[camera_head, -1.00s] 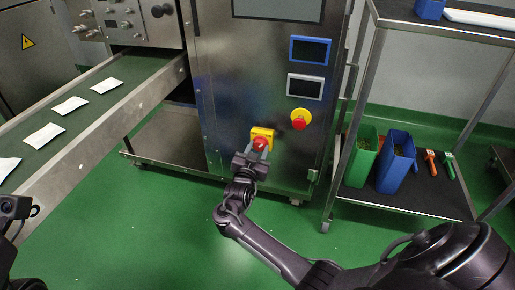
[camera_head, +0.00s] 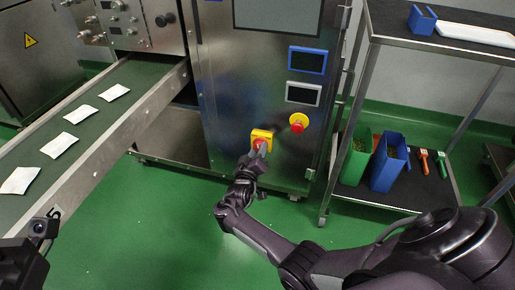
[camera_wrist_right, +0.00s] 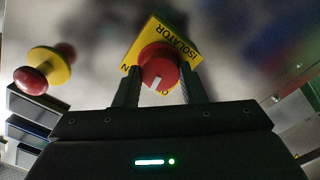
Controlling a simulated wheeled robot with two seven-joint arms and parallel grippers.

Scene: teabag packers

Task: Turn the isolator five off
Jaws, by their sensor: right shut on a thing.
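The isolator is a yellow box (camera_head: 262,134) with a red rotary knob (camera_head: 259,145), low on the front of the steel machine. My right gripper (camera_head: 259,153) reaches it from below and is shut on the knob. The right wrist view shows the red knob (camera_wrist_right: 159,68) between the two dark fingers (camera_wrist_right: 157,92), with a white mark on its lower side. The yellow plate (camera_wrist_right: 178,41) behind it reads ISOLATOR, tilted and upside down.
A red and yellow emergency stop (camera_head: 298,122) sits right of the isolator, below two small screens. A conveyor (camera_head: 92,118) with several white packets runs at the left. A shelf cart (camera_head: 420,185) with green and blue bins stands at the right.

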